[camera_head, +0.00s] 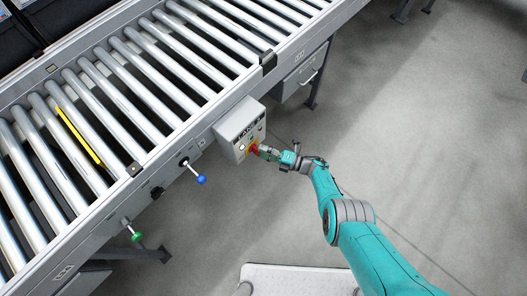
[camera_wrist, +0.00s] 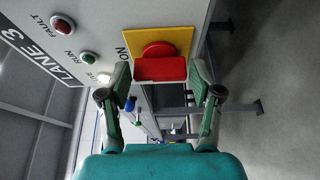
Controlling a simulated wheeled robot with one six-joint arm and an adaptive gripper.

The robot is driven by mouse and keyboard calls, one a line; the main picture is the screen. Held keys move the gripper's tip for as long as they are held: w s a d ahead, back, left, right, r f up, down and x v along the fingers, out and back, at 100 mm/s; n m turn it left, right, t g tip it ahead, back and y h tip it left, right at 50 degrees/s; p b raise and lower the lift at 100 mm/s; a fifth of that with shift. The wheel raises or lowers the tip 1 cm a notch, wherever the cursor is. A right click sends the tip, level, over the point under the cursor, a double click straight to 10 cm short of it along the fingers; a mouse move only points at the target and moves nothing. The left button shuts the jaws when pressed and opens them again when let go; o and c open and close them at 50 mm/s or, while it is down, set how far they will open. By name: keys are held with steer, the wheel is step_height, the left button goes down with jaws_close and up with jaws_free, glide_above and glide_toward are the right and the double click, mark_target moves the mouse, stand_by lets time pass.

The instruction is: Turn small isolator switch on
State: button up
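The small isolator switch (camera_wrist: 160,68) has a red handle on a yellow plate (camera_wrist: 182,38). It is on the front of a grey control box (camera_head: 237,122) on the conveyor's side, and its red handle also shows in the head view (camera_head: 253,149). The word "ON" is printed beside the plate in the wrist view. My gripper (camera_wrist: 160,78) is open, with one finger on each side of the handle. Narrow gaps seem to show between the fingers and the handle; contact cannot be told. In the head view my gripper (camera_head: 267,152) is right at the box front.
The box reads "LANE 3" and has a red FAULT lamp (camera_wrist: 61,26), a green RUN lamp (camera_wrist: 89,57) and a white lamp (camera_wrist: 103,77). A blue-knobbed lever (camera_head: 201,180) and a green-knobbed lever (camera_head: 136,236) protrude from the roller conveyor (camera_head: 150,80). The floor at right is clear.

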steer(key=shift+o, duration=1)
steer(key=v, duration=1.2)
steer(key=shift+f, duration=0.1)
